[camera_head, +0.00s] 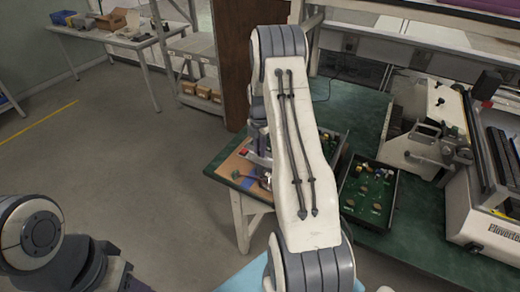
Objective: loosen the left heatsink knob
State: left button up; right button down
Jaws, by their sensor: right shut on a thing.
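My right arm fills the middle of the head view and hides much of the table under it. My right gripper (264,180) shows only in part at the arm's left edge, low over the near left part of the green table. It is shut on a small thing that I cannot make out. I cannot pick out the heatsink or its left knob; the arm may hide them. Part of my left arm is at the bottom left, away from the table; its fingertips are not in view.
A black tray (344,205) with small parts on a green base lies right of my arm. Another tray is partly behind the arm. A brown board with a blue patch (248,183) is at the table's left corner. A large white machine (460,205) stands at right. The floor at left is clear.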

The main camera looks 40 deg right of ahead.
dwell(0.3)
jog(key=c, duration=0.8)
grip_release()
jog(key=shift+o, duration=0.2)
notch_tip(320, 180, up, 10)
jog(key=b, duration=0.1)
jog(key=shift+r, duration=0.2)
